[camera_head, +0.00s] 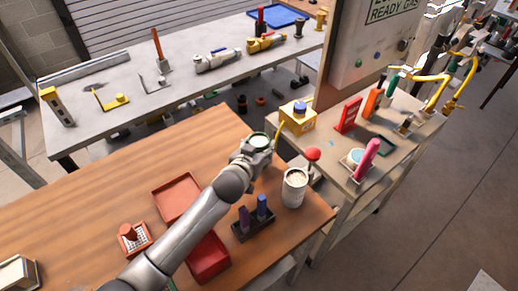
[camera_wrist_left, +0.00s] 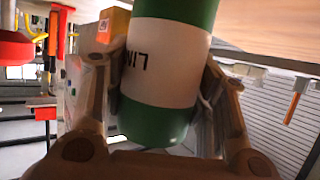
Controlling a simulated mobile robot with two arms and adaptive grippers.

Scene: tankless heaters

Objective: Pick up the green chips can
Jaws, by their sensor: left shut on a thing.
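The green chips can (camera_wrist_left: 165,70), green with a white label band, fills the middle of the left wrist view between my two fingers. In the head view only its round top (camera_head: 259,140) shows, at the end of my left arm above the far right part of the wooden table. My left gripper (camera_wrist_left: 160,105) is shut on the can, with one finger on each side; it also shows in the head view (camera_head: 254,148). The gripper hides most of the can's body in the head view, and I cannot tell there whether its base touches the table. My right gripper is in neither view.
On the wooden table (camera_head: 60,200) are a white tub (camera_head: 294,187), a dark holder (camera_head: 253,228) with purple and blue items, red trays (camera_head: 178,198) and a red-and-white item (camera_head: 133,238). A yellow box (camera_head: 297,118) stands beyond the can. A grey workbench (camera_head: 190,85) stands behind.

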